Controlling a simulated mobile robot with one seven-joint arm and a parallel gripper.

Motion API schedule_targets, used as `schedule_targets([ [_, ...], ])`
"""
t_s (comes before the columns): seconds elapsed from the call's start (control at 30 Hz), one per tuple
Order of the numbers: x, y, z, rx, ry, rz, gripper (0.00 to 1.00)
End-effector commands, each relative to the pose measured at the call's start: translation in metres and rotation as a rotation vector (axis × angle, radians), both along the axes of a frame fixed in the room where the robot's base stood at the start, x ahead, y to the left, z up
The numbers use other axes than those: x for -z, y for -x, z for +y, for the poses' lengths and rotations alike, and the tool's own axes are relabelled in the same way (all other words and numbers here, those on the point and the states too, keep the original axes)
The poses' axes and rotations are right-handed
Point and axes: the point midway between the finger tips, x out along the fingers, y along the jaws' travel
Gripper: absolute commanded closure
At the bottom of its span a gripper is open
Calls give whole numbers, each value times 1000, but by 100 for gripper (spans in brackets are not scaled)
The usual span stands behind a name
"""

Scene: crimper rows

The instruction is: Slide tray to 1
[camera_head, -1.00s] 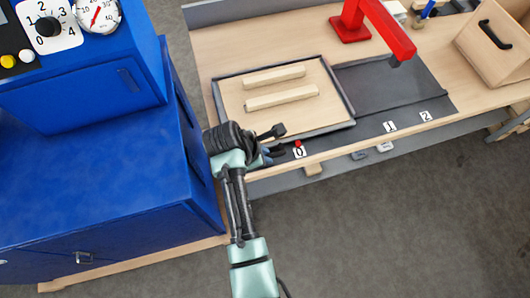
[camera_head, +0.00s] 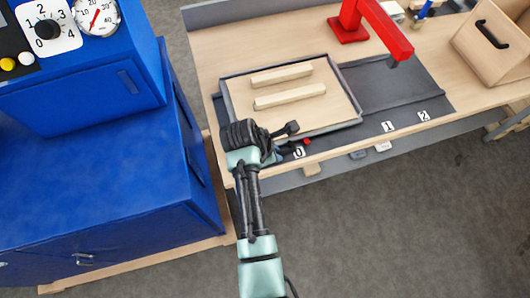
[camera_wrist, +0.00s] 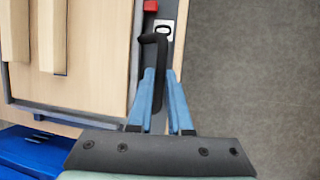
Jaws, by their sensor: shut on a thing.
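The tray (camera_head: 338,108) is a flat wooden panel with a grey rim and two pale wooden bars on top. It lies at the left of a dark track on the bench, and also shows in the wrist view (camera_wrist: 104,80). A red pointer (camera_head: 307,141) at its front edge stands a little right of the label 0 (camera_head: 298,153). The label 1 (camera_head: 387,127) is farther right along the front strip. My gripper (camera_head: 280,150) is shut on the tray's black handle; the wrist view shows its blue fingers (camera_wrist: 164,88) on either side of the handle (camera_wrist: 160,78).
The dark track (camera_head: 385,82) right of the tray is clear up to the label 2 (camera_head: 423,115). A red arm on a stand (camera_head: 385,25) overhangs the track's back. A blue cabinet (camera_head: 100,170) stands left of my arm. A wooden box (camera_head: 492,45) is at the far right.

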Motion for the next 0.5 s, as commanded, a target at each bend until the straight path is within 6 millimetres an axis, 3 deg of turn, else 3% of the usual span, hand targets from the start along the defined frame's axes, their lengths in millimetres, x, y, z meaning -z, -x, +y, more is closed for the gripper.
schedule_targets([
  [0.5,2,-43,-136,10,4,-1,100],
])
